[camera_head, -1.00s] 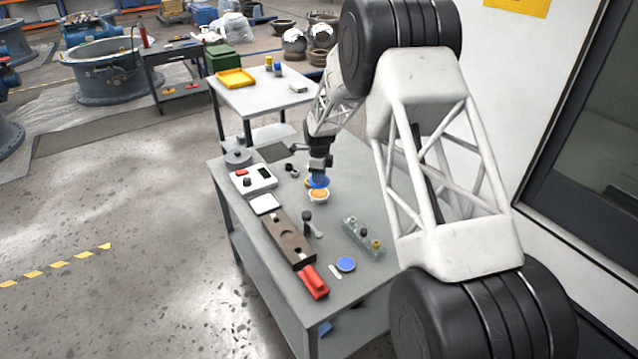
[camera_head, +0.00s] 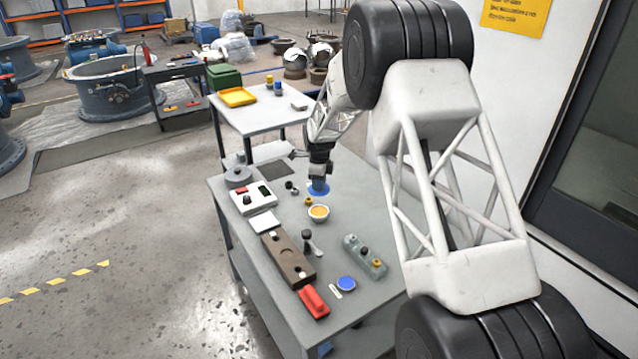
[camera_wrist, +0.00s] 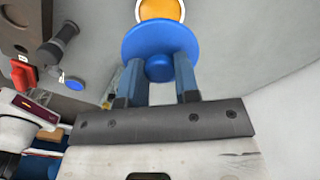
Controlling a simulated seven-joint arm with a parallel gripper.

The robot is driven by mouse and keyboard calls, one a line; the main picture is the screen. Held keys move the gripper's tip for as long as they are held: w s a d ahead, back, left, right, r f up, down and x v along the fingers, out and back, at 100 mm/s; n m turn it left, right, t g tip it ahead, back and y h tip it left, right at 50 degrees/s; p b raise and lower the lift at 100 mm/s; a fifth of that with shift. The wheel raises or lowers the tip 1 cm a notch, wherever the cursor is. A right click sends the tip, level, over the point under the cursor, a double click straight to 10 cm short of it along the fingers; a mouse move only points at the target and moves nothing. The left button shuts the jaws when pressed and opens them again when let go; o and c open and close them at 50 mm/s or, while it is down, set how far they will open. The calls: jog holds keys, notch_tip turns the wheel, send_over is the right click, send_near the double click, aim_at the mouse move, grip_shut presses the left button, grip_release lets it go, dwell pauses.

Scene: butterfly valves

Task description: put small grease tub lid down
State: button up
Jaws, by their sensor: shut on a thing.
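My gripper (camera_head: 318,182) is shut on the small blue grease tub lid (camera_head: 317,190). In the wrist view the two fingers (camera_wrist: 160,80) grip the knob of the blue lid (camera_wrist: 160,38). The lid is behind the small white tub (camera_head: 319,213) with orange grease in it, and not over it. The tub also shows in the wrist view (camera_wrist: 160,10), partly hidden by the lid. I cannot tell whether the lid touches the table. A second blue round lid (camera_head: 346,284) lies near the front of the table.
The grey table (camera_head: 330,256) holds a brown block (camera_head: 288,257), a red item (camera_head: 313,301), a clear tray with small parts (camera_head: 364,256) and a white box (camera_head: 252,200). Free table surface lies right of the tub.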

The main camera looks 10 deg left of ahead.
send_over(334, 233)
notch_tip(334, 233, down, 3)
jog(key=shift+r, duration=0.1)
dwell(0.4)
jog(key=shift+f, duration=3.1)
jog(key=shift+f, duration=1.9)
jog(key=shift+f, duration=0.15)
